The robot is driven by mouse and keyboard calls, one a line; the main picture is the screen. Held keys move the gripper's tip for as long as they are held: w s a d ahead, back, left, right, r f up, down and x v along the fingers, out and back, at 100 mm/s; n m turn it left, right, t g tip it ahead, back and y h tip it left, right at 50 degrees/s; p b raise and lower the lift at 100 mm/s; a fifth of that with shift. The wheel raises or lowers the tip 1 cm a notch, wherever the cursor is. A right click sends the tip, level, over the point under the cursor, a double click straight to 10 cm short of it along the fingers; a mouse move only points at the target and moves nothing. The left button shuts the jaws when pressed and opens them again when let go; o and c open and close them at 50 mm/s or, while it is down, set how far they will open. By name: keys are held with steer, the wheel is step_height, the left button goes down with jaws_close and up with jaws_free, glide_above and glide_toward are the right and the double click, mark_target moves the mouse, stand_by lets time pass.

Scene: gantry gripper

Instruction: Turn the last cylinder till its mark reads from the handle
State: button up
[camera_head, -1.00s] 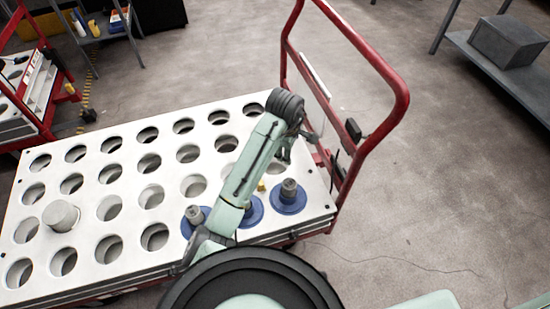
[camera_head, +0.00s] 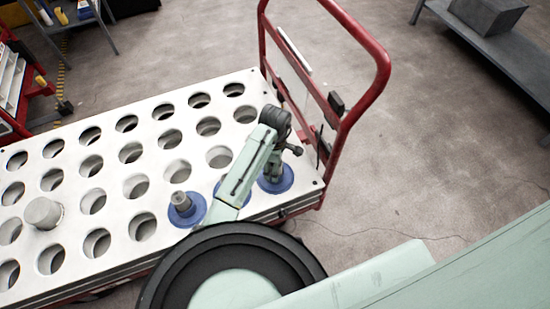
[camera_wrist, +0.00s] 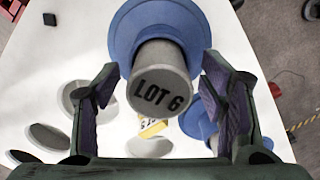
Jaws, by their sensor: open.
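The last cylinder is grey on a round blue base (camera_head: 280,184), at the corner of the white tray nearest the red handle (camera_head: 372,98). My gripper (camera_head: 280,148) is over it and hides most of it. In the wrist view its grey end (camera_wrist: 160,90) reads "LOT 6", nearly upright and slightly tilted in that picture. My open gripper (camera_wrist: 160,75) has one finger on each side of the cylinder; contact is not clear. A second blue-based cylinder (camera_head: 182,203) stands to the left, and another blue base (camera_head: 222,187) is partly behind my arm.
The white tray (camera_head: 118,206) has rows of open holes. A plain grey cylinder (camera_head: 43,213) stands at its left. A small yellow object (camera_wrist: 152,128) lies near the cylinder. Grey shelving (camera_head: 505,50) is at upper right, with open floor between it and the cart.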

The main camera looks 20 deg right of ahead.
steer(key=shift+f, duration=0.35)
steer(key=shift+c, duration=0.4)
jaws_close()
stand_by(0.4)
steer(key=shift+r+p, duration=0.2)
steer(key=shift+p, duration=0.3)
steer(key=shift+m+p, duration=0.45)
steer(key=shift+m, duration=1.05)
